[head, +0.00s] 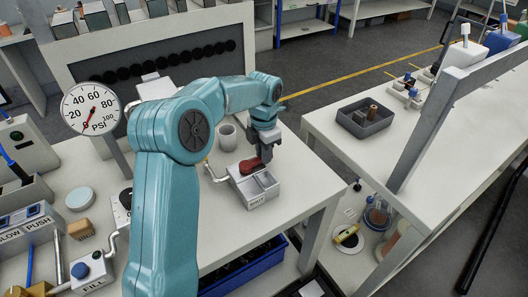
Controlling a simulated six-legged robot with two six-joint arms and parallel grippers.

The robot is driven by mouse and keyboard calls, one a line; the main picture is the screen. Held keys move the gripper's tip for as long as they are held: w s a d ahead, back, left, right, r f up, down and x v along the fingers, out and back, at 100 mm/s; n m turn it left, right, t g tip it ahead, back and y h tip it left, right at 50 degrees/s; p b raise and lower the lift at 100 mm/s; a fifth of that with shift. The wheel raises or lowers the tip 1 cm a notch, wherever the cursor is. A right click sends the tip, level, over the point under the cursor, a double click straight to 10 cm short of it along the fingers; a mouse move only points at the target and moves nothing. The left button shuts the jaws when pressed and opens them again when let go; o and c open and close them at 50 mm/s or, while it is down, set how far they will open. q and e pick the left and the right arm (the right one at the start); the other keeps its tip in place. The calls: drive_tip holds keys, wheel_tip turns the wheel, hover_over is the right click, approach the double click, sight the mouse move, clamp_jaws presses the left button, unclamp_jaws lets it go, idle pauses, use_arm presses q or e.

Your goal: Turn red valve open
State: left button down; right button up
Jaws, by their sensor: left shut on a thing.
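My left gripper (264,150) points down over a small pale box (262,192) near the front edge of the left bench. It is shut on a dark red piece (249,166), which looks like the red valve's handle, at the back of the box. The gripper partly hides this piece, and its turn angle is hard to tell. A bent pale pipe (214,176) is beside the box on the left. A round PSI gauge (91,109) with a red needle stands at the left. My right gripper is out of view.
A pale cup (228,137) stands behind and left of the box. A blue-knobbed FILL box (92,271) and a tan block (80,228) are at lower left. A dark tray (364,118) sits on the right bench. A gap separates the benches.

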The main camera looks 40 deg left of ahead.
use_arm(q)
drive_tip(key=c, duration=1)
unclamp_jaws()
drive_tip(key=shift+c, duration=0.2)
drive_tip(key=shift+r, duration=0.1)
wheel_tip(320, 180, up, 16)
drive_tip(key=p, duration=0.2)
drive_tip(key=shift+s, duration=0.1)
